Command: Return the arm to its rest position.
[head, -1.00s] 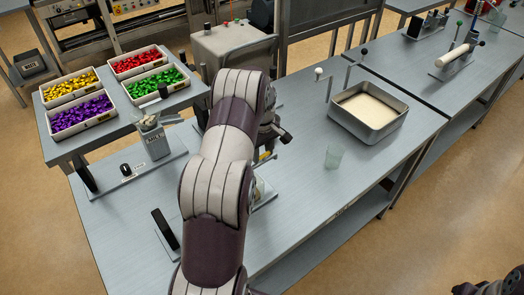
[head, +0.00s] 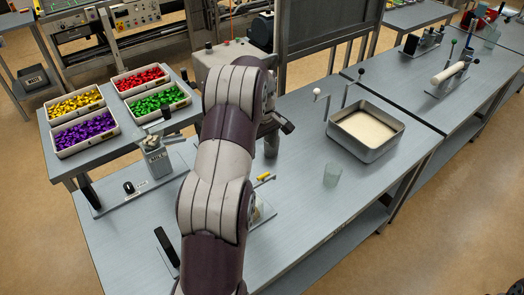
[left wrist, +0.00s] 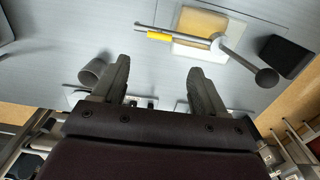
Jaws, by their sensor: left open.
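My left arm (head: 215,180) reaches up the middle of the head view, over the workbench. Its gripper is mostly hidden there behind the arm; only dark parts show at the arm's right side. In the left wrist view my left gripper (left wrist: 158,70) has its two fingers well apart, with nothing between them. Beyond the fingers lies the grey bench top (left wrist: 80,30). A bar with a yellow sleeve (left wrist: 160,36) and a dark ball end lies across a tan block (left wrist: 200,28). A grey cup (left wrist: 93,72) shows left of the fingers. My right gripper is not clearly visible.
Trays of yellow, red, purple and green pieces stand at the left, including a green one (head: 160,101). The bench between arm and cup is mostly clear.

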